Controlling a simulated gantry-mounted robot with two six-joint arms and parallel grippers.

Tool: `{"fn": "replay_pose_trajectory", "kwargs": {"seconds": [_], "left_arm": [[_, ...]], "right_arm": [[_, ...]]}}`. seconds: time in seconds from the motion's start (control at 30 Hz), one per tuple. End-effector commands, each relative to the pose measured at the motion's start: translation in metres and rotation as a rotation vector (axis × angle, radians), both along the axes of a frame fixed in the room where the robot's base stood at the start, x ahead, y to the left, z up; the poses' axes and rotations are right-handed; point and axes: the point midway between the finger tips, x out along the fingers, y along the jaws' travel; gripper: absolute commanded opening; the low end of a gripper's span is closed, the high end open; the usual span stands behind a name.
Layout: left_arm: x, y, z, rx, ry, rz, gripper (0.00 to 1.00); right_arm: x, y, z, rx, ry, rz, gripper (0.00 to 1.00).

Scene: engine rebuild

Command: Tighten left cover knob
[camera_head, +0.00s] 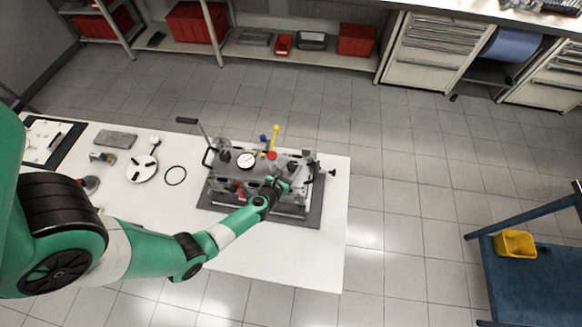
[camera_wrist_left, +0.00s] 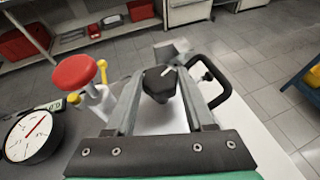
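The engine fixture (camera_head: 262,180) stands on a dark mat (camera_head: 314,212) on the white table. My left gripper (camera_head: 275,187) reaches its front right part in the head view. In the left wrist view, a black knob with a white mark (camera_wrist_left: 159,84) sits between the fingertips of my left gripper (camera_wrist_left: 162,78). Both fingers appear to touch the knob's sides, so the gripper looks shut on it. The lower part of the knob and what it sits on are hidden. The frames do not show how tight the knob is. My right gripper is not in view.
A red knob (camera_wrist_left: 75,71), a dial gauge (camera_wrist_left: 34,134) and a black handle (camera_wrist_left: 217,76) stand close around the gripper. A black ring (camera_head: 176,175), a white disc (camera_head: 141,168) and a grey block (camera_head: 115,139) lie left on the table. The table's front right is clear.

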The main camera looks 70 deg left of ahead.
Motion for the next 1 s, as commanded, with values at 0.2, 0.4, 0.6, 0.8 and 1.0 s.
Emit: {"fn": "replay_pose_trajectory", "kwargs": {"seconds": [0.2,0.4,0.6,0.8,1.0], "left_arm": [[-0.0001,-0.0001,-0.0001,0.000,0.000,0.000,0.05],[-0.0005,0.0013,0.0006,0.001,0.001,-0.019,0.00],[-0.0025,0.0053,0.0013,-0.001,0.000,-0.152,0.00],[-0.0028,0.0077,0.0006,0.003,0.001,-0.320,0.00],[-0.0032,0.0064,0.0002,0.002,0.000,-0.406,0.00]], "right_arm": [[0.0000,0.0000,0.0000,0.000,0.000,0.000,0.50],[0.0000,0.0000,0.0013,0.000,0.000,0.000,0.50],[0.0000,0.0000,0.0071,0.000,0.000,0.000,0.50],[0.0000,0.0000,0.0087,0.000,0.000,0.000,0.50],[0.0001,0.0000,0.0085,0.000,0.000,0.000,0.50]]}}
